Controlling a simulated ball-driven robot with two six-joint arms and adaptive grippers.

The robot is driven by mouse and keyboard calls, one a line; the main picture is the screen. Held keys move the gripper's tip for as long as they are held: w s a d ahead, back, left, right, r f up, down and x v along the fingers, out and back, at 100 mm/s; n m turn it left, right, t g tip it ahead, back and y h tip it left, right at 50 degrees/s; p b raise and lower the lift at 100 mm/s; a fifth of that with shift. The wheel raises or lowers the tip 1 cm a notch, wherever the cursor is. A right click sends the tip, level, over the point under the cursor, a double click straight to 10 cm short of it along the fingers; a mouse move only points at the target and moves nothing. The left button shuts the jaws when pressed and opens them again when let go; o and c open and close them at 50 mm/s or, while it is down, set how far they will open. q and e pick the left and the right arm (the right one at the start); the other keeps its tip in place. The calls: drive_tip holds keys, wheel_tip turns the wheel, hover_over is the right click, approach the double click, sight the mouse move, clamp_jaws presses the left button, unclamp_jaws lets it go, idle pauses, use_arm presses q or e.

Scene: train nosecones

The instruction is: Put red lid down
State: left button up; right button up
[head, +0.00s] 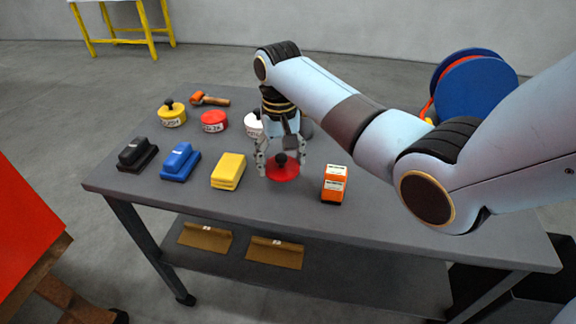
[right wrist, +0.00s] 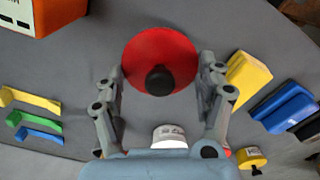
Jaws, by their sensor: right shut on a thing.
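The red lid (head: 282,174) is a round red disc with a black knob (head: 280,159) in its middle. It is at or just above the grey table top, near the front edge; I cannot tell if it touches. An uncovered-looking red tin (head: 213,123) stands farther back to the left. My left gripper is not in view.
A yellow block (head: 228,171) is left of the lid, an orange box (head: 334,184) right. Blue (head: 180,162) and black (head: 137,155) blocks lie farther left. The table (head: 400,220) is clear at right.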

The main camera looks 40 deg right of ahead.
sight(280, 165)
drive_tip(key=shift+f, duration=0.45)
wheel_tip(280, 165, down, 4)
drive_tip(key=shift+r, duration=0.2)
drive_tip(key=shift+w+f, duration=0.1)
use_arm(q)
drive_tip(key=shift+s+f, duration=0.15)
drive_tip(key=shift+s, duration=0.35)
use_arm(e)
drive_tip(key=o, duration=1.1)
drive_tip(key=shift+f, duration=0.1)
drive_tip(key=shift+o, duration=0.2)
wheel_tip(280, 165, up, 12)
drive_tip(key=shift+r, duration=0.15)
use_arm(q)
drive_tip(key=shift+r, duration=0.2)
